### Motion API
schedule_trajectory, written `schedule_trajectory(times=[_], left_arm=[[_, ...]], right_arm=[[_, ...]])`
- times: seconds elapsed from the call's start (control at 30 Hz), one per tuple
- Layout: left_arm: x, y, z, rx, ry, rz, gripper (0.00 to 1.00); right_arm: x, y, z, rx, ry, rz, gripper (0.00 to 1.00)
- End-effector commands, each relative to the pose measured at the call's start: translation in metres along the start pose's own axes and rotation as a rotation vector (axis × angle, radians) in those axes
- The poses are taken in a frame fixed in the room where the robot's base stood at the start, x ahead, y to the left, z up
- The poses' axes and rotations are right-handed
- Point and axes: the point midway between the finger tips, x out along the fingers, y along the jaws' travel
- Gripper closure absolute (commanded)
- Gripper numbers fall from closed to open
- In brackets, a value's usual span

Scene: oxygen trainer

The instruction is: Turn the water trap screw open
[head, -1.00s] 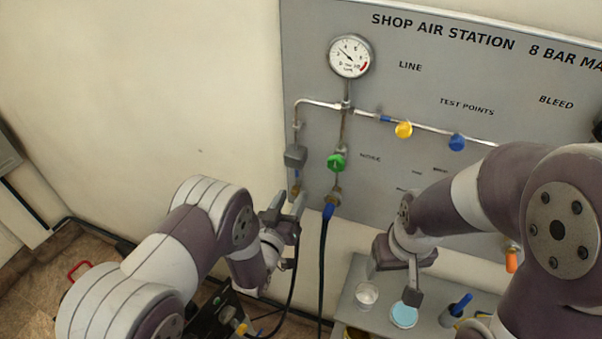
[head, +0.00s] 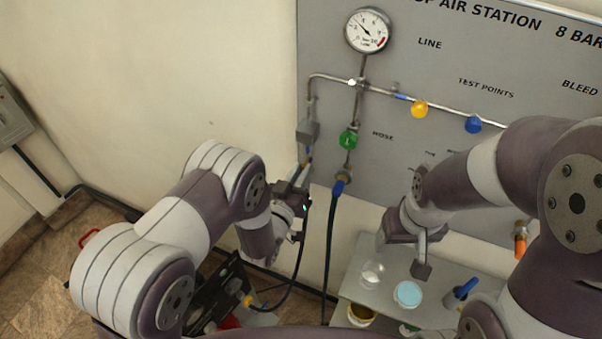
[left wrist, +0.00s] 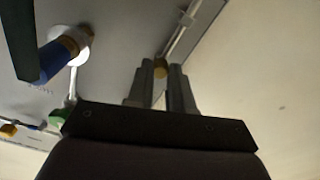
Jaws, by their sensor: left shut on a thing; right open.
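The water trap is a grey block (head: 308,131) at the lower left of the panel, on the pipe below the gauge. Its brass screw (left wrist: 161,68) shows in the left wrist view between the fingers of my left gripper (left wrist: 162,80), which is shut on it. In the head view my left gripper (head: 303,184) is just under the trap and hides the screw there. My right gripper (head: 402,252) is open and empty, in front of the panel above the small shelf.
A green knob (head: 348,139) and a blue hose fitting (head: 339,187) with a dark hose are just right of the trap. Yellow (head: 420,109) and blue (head: 473,124) knobs are further right.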

Motion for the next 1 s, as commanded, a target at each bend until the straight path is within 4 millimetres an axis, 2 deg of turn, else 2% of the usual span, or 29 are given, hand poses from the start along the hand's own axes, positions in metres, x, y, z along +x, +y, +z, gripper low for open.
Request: schedule_trajectory(times=[0.27, 1.0], left_arm=[[0.001, -0.001, 0.002, -0.170, 0.003, 0.001, 1.00], [0.001, -0.002, 0.002, -0.869, 0.004, 0.003, 1.00]], right_arm=[[0.013, 0.000, 0.002, 0.000, 0.000, 0.000, 0.29], [0.054, 0.000, 0.006, 0.000, 0.000, 0.000, 0.29]])
